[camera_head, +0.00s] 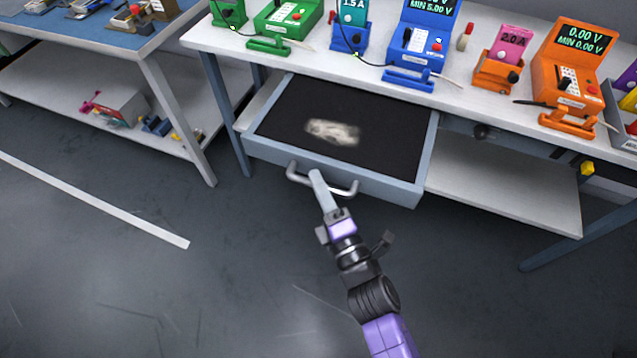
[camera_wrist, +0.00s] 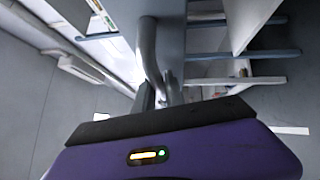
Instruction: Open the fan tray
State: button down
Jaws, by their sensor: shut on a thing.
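The fan tray (camera_head: 395,195) is a grey-blue drawer with a dark lining, pulled out from under the white bench. A pale, blurred patch (camera_head: 333,132) lies on its lining. A bar handle (camera_head: 345,189) runs along its front. My gripper (camera_head: 317,178) is shut on the handle, left of its middle. In the wrist view the handle (camera_wrist: 148,45) runs up from between the fingers, and the fingertips are partly hidden behind the dark edge of the gripper body.
The white bench (camera_head: 470,97) above carries green, blue and orange devices with displays and cables. A lower shelf (camera_head: 500,190) lies right of the tray. A blue-topped table (camera_head: 130,45) stands at left. The floor (camera_head: 240,270) in front of the tray is clear apart from a white strip.

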jog(key=c, duration=1.7)
grip_release()
jog(key=v, duration=0.8)
